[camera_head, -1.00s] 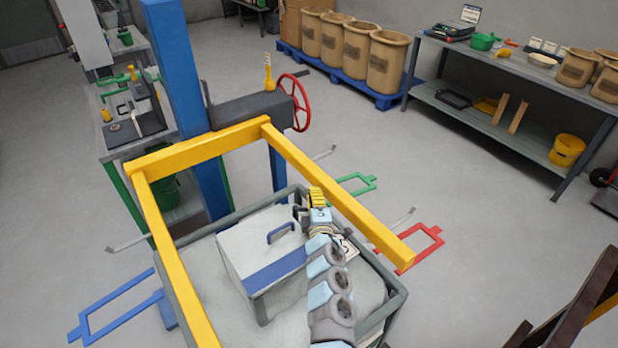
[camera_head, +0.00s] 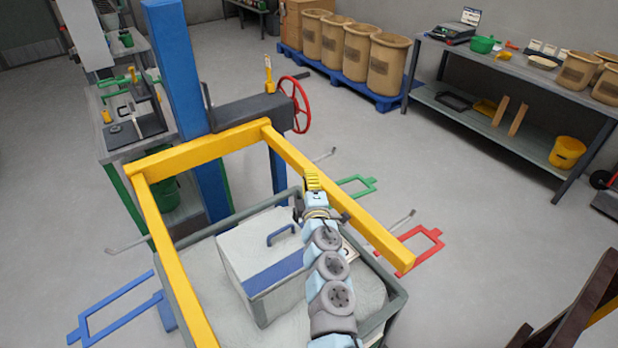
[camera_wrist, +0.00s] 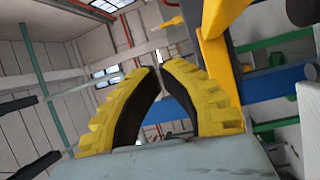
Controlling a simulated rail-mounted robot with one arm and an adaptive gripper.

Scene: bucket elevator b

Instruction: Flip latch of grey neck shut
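A dark grey horizontal block (camera_head: 245,110), which looks like the grey neck, sticks out from the blue column. A small yellow upright piece (camera_head: 267,72) stands at its far end and may be the latch; whether it is open or shut I cannot tell. My gripper (camera_head: 312,181) is in front of and below the block, apart from it, above the rim of the grey bin. In the wrist view my gripper (camera_wrist: 160,68) shows two yellow fingers with black pads, their tips nearly meeting, with nothing seen between them.
A yellow frame (camera_head: 205,150) surrounds my arm's working space, with one bar (camera_head: 340,195) close right of my gripper. A red handwheel (camera_head: 296,103) is beside the block. Below is a grey bin (camera_head: 235,216) holding a white box with a blue handle (camera_head: 283,233).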

